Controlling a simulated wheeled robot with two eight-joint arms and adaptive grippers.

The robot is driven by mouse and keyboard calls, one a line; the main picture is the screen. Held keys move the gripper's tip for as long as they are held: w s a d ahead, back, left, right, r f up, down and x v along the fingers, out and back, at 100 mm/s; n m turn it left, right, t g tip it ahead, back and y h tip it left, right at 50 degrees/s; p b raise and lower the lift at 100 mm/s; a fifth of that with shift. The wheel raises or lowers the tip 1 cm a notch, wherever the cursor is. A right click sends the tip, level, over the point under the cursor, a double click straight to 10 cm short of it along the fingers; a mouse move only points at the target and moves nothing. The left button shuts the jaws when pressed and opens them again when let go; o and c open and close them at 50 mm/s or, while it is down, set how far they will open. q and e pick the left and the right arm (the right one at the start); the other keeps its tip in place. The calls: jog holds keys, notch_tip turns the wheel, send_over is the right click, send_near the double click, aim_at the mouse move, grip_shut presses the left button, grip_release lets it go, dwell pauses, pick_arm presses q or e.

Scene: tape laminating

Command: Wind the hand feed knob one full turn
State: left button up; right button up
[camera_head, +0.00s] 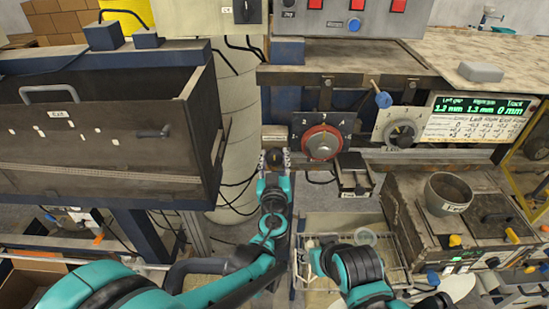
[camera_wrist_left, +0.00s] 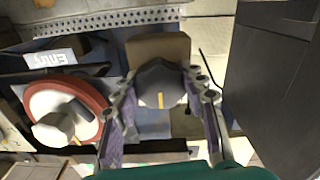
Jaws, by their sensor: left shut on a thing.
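A dark round knob with a yellow mark (camera_wrist_left: 160,84) sits between the fingers of my left gripper (camera_wrist_left: 162,105) in the left wrist view. The fingers touch it on both sides, and its yellow mark points down in that picture. In the head view my left gripper (camera_head: 274,162) is shut on this dark knob (camera_head: 274,156), just left of a red-rimmed dial (camera_head: 311,136). That dial, with a pale centre knob, also shows left of the gripper in the wrist view (camera_wrist_left: 93,98). No label on the dark knob is readable. My right arm is at the lower right, with no fingertips discernible.
A dark cabinet (camera_head: 105,135) stands close on the left. A blue-handled lever (camera_head: 383,100), a grey dial (camera_head: 402,133) and a lit display (camera_head: 480,104) are to the right. A wire basket (camera_head: 392,250) and a box with a grey pot (camera_head: 448,192) stand lower right.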

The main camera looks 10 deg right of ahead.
pick_arm(q)
jog(key=m, duration=0.3)
jog(key=shift+b, duration=0.35)
jog(key=m, duration=0.3)
jog(key=shift+m+b, duration=0.35)
jog(key=shift+m, duration=0.05)
jog(key=m, duration=0.6)
jog(key=shift+b, duration=0.4)
jog(key=m, duration=0.6)
jog(key=shift+m+b, duration=0.3)
jog(key=m, duration=0.5)
jog(key=shift+m, duration=0.7)
